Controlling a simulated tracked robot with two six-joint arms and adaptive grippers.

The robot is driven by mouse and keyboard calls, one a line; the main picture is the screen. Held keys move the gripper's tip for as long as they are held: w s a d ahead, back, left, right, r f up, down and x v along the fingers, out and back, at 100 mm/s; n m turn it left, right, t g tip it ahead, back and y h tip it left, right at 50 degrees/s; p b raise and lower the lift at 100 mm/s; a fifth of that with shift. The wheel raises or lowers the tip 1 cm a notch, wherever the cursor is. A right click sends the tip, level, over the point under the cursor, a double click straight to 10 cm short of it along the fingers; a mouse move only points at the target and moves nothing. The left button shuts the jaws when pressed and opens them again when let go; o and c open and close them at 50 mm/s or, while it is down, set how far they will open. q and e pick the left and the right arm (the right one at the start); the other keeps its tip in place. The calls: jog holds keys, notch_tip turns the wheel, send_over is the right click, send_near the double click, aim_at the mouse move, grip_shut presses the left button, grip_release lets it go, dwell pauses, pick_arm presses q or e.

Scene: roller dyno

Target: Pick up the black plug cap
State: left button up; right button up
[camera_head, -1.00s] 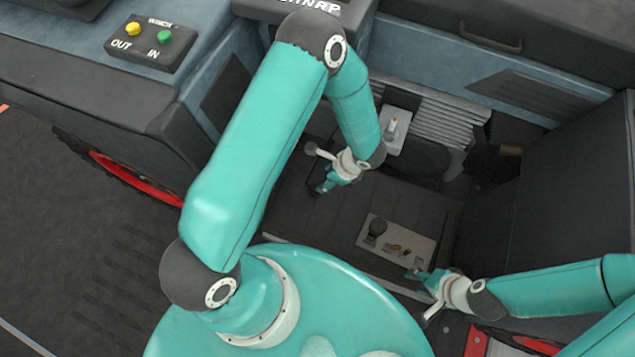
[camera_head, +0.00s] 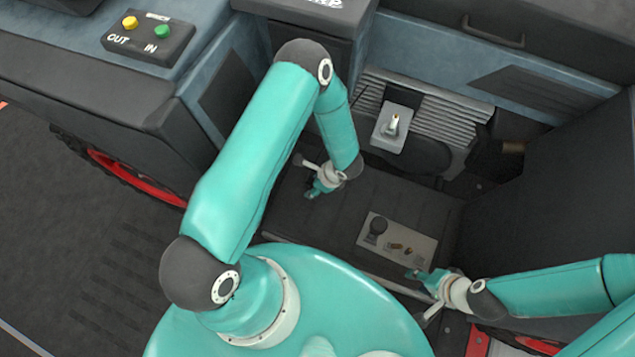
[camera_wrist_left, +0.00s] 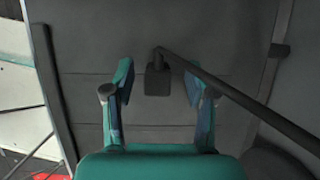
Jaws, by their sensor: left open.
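My left gripper (camera_head: 313,190) is over the dark floor panel, left of the light plate (camera_head: 425,250). In the left wrist view its fingers (camera_wrist_left: 158,80) are open and apart. A small black block (camera_wrist_left: 157,80), possibly the plug cap, shows between them with a dark rod or cable beside it; I cannot tell whether they are joined or how far below the fingers the block is. A black round knob-like piece (camera_head: 377,226) stands on the light plate. My right gripper (camera_head: 425,277) is at the plate's lower right edge; its finger gap is not clear.
A pale block with a metal fitting (camera_head: 392,124) sits before the ribbed grey unit (camera_head: 432,104). Small brownish pieces (camera_head: 398,247) lie on the plate. A winch button box (camera_head: 148,37) stands upper left. A dark wall (camera_head: 555,190) closes the right side.

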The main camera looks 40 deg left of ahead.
pick_arm(q)
grip_shut()
jog(key=shift+r, duration=0.1)
